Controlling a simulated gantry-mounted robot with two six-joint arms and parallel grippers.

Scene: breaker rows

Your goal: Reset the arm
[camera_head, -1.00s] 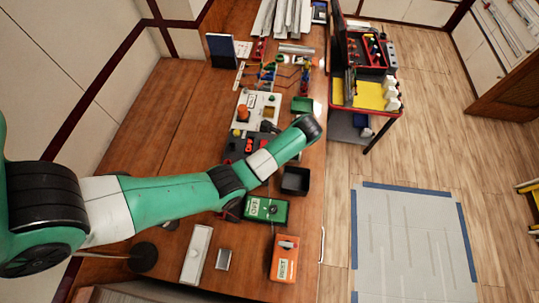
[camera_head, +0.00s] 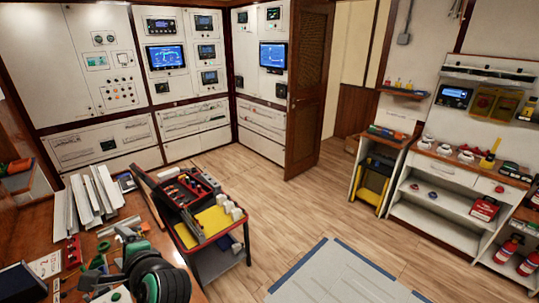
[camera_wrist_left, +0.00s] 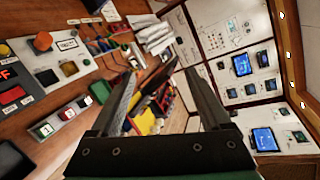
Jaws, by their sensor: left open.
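My left arm shows at the bottom left of the head view as a dark, rounded wrist part with green on it, over the wooden bench (camera_head: 165,240). Behind the gap are the tool cart and the bench end, at a distance. My right gripper is not in view.
A red-edged tool cart (camera_head: 205,238) with a yellow mat stands beside the bench. White strips (camera_head: 92,200) lie on the bench. In the wrist view, a panel with an orange knob (camera_wrist_left: 42,42) and switch boxes (camera_wrist_left: 68,114) lie at left. Open floor is right of the cart.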

